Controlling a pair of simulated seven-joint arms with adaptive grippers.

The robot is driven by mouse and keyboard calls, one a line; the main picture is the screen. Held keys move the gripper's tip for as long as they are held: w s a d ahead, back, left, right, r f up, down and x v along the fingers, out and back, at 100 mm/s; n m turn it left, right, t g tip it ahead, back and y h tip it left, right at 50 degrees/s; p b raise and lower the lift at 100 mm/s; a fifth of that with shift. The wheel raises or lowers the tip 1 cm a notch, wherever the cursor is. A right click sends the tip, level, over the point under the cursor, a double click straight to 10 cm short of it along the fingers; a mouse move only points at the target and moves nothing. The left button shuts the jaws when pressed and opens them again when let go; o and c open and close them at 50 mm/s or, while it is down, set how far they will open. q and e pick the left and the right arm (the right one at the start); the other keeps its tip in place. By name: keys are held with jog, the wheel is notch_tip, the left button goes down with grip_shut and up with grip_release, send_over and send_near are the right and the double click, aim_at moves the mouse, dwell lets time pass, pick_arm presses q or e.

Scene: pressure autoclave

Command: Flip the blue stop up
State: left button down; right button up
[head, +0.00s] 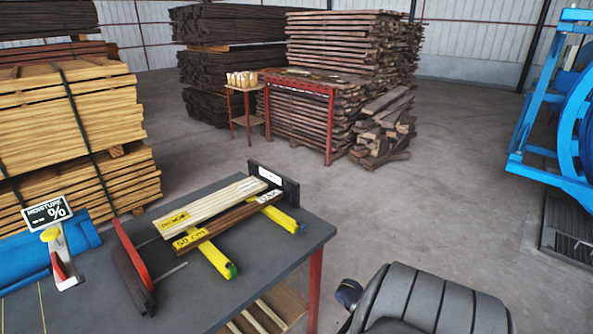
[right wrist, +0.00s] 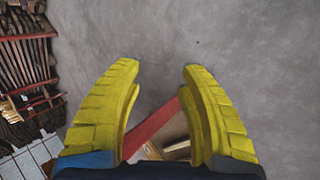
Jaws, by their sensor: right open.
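A small blue piece (head: 299,228), which looks like the blue stop, sits low at the near right end of the farther yellow rail (head: 281,217) on the bench. It does not stand above the rail. A green piece (head: 232,270) is at the end of the nearer yellow rail (head: 214,256). A pale board (head: 208,207) and a brown board (head: 226,222) lie across the rails. My right gripper (right wrist: 162,68) is open and empty in the right wrist view, over the floor with a red bar below it. My left gripper is not in view.
The dark bench (head: 205,296) has red legs. A black end plate (head: 273,185) stands behind the boards, and a red upright (head: 132,254) stands at their left.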

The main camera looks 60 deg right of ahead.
jog(key=w+d+r+m+h, duration=0.1)
jog(key=w+d+r, duration=0.2)
jog(key=d+r, duration=0.75)
jog(key=w+d+r+m+h, duration=0.1)
jog(key=w+d+r+h, duration=0.15)
jog(key=d+r, duration=0.75)
jog(key=w+a+r+m+y, duration=0.1)
jog(key=w+a+r, duration=0.3)
jog(key=r, duration=0.3)
jog(key=w+a+r+m+y, duration=0.15)
jog(key=w+a+r, duration=0.25)
jog(key=r, duration=0.4)
jog(key=w+a+r+m+y, duration=0.1)
jog(key=w+a+r+y, duration=0.2)
jog(key=r, duration=0.4)
jog(key=a+r+t+y, duration=0.2)
jog(key=a+r, duration=0.2)
jog(key=a, duration=0.5)
jog(key=a+r+t+y, duration=0.1)
jog(key=a+r+y, duration=0.3)
jog(key=a, duration=0.6)
jog(key=shift+m+h, duration=0.25)
jog(key=shift+h, duration=0.45)
jog(key=x, duration=1.5)
jog(key=shift+w+d+f, duration=0.1)
jog(key=shift+w+f, duration=0.15)
jog(key=shift+c, duration=0.2)
